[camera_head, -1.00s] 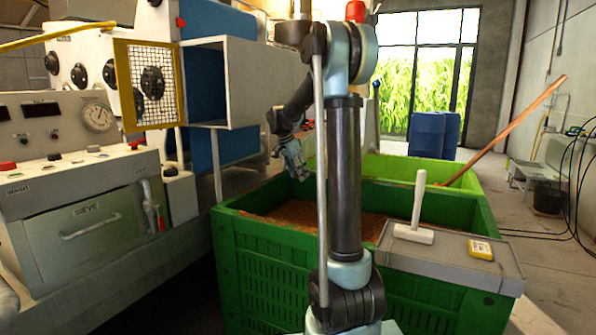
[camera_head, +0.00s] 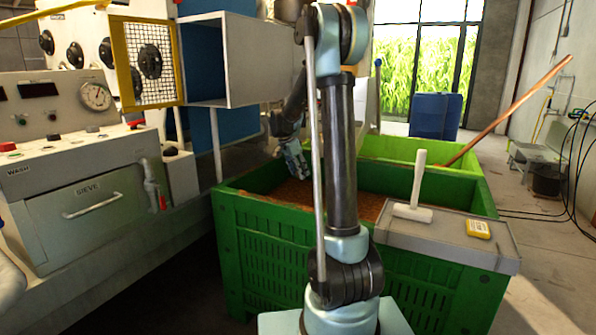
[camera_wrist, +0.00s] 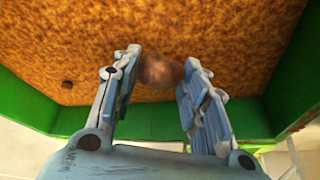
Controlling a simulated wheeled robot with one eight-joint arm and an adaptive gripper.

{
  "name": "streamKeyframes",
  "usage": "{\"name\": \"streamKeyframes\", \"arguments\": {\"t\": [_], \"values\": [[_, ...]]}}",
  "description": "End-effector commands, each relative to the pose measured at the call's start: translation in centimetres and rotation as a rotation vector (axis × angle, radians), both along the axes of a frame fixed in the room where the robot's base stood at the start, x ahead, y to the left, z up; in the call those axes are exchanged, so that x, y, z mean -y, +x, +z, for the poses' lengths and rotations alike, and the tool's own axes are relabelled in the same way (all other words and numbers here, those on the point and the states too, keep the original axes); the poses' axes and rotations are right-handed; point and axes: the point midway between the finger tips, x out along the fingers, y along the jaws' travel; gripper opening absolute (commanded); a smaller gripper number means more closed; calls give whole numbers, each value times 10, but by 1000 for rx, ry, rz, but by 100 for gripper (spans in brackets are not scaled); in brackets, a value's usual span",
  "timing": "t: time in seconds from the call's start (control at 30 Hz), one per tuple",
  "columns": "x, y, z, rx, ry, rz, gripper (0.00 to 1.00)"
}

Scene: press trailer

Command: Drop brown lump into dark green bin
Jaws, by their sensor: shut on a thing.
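The brown lump (camera_wrist: 160,72) is rounded and sits between the fingertips of my gripper (camera_wrist: 162,60) in the wrist view. My gripper is shut on it. In the head view my gripper (camera_head: 296,163) points down over the dark green bin (camera_head: 262,238), inside its rim and left of my arm. The lump cannot be made out in the head view. The bin holds a rough orange-brown material (camera_wrist: 220,25), which lies below the lump in the wrist view. The green bin wall (camera_wrist: 250,117) shows beneath and beside my fingers.
A light green bin (camera_head: 400,147) stands behind the dark green one. A grey lid (camera_head: 450,240) on the front right rim bears a white mallet (camera_head: 412,213) and a yellow box (camera_head: 479,229). The sieve machine (camera_head: 90,200) stands close on the left. A small dark lump (camera_wrist: 67,85) lies on the material.

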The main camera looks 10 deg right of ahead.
Motion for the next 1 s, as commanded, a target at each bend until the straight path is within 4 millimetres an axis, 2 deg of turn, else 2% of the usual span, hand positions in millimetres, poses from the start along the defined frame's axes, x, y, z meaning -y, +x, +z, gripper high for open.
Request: {"name": "streamKeyframes", "arguments": {"t": [0.13,0.17,0.23,0.27,0.67,0.87,1.0], "values": [[0,0,0,0,0,0,17],[0,0,0,0,0,0,45],[0,0,0,0,0,0,61],[0,0,0,0,0,0,64],[-1,-1,3,0,0,0,64],[-10,-5,25,0,0,2,64],[-19,-10,51,-1,0,2,64]]}}
